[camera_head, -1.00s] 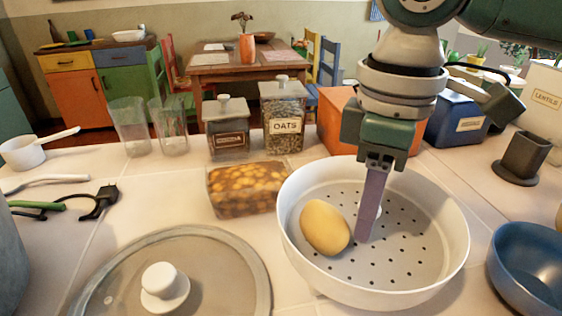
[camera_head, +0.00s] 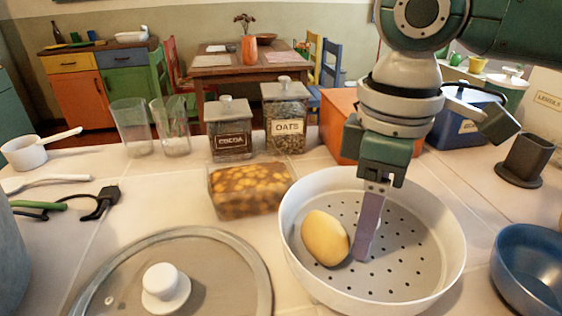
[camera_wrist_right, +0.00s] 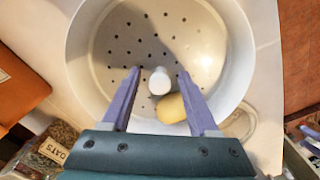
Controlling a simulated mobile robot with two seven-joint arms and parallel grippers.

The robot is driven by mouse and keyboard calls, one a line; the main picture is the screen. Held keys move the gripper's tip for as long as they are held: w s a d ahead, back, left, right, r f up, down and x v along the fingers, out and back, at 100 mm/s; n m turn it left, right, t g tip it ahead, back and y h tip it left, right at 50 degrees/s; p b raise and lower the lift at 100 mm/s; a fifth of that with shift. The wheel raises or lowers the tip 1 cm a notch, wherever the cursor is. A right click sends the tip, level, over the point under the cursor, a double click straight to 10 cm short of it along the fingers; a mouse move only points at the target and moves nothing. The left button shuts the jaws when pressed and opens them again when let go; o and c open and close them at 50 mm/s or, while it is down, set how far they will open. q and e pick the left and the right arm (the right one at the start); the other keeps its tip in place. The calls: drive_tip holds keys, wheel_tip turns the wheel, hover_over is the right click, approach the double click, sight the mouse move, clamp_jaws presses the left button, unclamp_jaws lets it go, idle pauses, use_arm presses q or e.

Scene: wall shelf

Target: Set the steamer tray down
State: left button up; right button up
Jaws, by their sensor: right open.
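The white steamer tray (camera_head: 455,235), a round bowl with a perforated floor, is at the front right of the counter in the head view. It also shows in the right wrist view (camera_wrist_right: 85,75). A yellow, potato-like item (camera_head: 325,238) lies in it. My right gripper (camera_head: 364,258) points down inside the tray. In the right wrist view its fingers (camera_wrist_right: 159,74) are apart, on either side of the tray's white centre knob (camera_wrist_right: 159,81), with visible gaps. The knob is hidden in the head view. What lies directly under the tray is hidden.
A glass lid (camera_head: 225,270) lies at the front, left of the tray. A container of brown-yellow food (camera_head: 245,190) stands behind it. A blue bowl (camera_head: 530,265) is close on the right. Jars (camera_head: 285,115) and an orange box (camera_head: 338,120) stand behind.

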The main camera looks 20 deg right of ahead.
wheel_tip(320, 180, up, 12)
drive_tip(key=p, duration=0.1)
drive_tip(key=shift+r+p, duration=0.2)
drive_tip(key=shift+p, duration=0.15)
